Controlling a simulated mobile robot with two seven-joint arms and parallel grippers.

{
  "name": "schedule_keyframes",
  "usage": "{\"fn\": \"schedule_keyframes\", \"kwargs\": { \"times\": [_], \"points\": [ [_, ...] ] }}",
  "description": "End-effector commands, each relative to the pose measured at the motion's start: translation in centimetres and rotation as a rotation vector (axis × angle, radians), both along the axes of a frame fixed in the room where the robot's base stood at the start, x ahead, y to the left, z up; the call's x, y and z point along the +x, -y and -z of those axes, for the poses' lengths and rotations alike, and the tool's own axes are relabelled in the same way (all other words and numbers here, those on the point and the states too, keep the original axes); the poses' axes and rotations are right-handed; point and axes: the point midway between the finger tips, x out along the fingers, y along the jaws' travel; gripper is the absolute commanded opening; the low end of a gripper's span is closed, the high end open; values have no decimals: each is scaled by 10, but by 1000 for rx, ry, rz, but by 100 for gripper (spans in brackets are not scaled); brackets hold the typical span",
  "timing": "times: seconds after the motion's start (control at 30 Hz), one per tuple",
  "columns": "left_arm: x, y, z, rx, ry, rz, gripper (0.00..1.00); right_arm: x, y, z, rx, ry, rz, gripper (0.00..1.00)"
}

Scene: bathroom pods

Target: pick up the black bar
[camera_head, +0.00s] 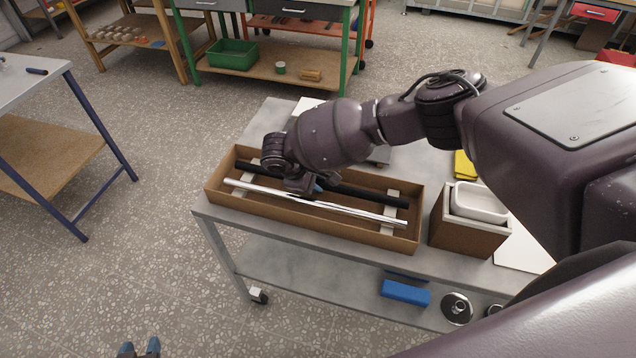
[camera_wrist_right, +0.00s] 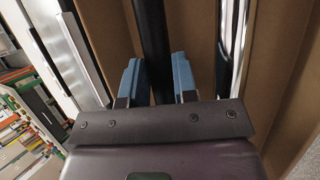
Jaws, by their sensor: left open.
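The black bar (camera_head: 368,194) lies lengthwise in a long cardboard box (camera_head: 228,201), behind a white bar (camera_head: 262,189). My right gripper (camera_head: 312,187) reaches down into the box at the middle of the black bar, and my wrist hides part of the bar. In the right wrist view, the black bar (camera_wrist_right: 152,45) runs between the two blue fingers of my right gripper (camera_wrist_right: 157,75), with one finger close on each side. I cannot tell whether they press on it. My left gripper (camera_head: 139,348) is open and empty at the bottom edge, over the floor.
The box stands on a grey cart (camera_head: 225,218), near its front edge. A smaller box with a white tub (camera_head: 478,203) stands just right of it. A blue block (camera_head: 405,292) lies on the lower shelf. A table (camera_head: 30,85) stands at the left, with open floor between.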

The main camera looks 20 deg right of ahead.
Motion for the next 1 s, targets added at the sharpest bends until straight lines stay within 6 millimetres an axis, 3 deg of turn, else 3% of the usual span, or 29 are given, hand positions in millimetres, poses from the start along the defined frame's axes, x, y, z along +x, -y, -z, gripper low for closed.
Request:
{"fn": "schedule_keyframes", "kwargs": {
  "times": [0.03, 0.17, 0.57, 0.77, 1.0],
  "points": [
    [0, 0, 0, 0, 0, 0, 43, 0, 0, 0, 0, 0, 0, 19],
    [0, 0, 0, 0, -1, 0, 43, 0, 0, 0, 0, 0, 0, 0],
    [-1, 0, 0, 0, -2, 0, 43, 1, 0, -7, 2, 2, 0, 0],
    [-1, 0, -1, 0, -3, 0, 43, 1, 1, -38, 1, 3, 1, 0],
    [-2, -1, -1, 1, -4, -1, 43, 1, 0, -99, 2, 4, -1, 0]
  ]
}}
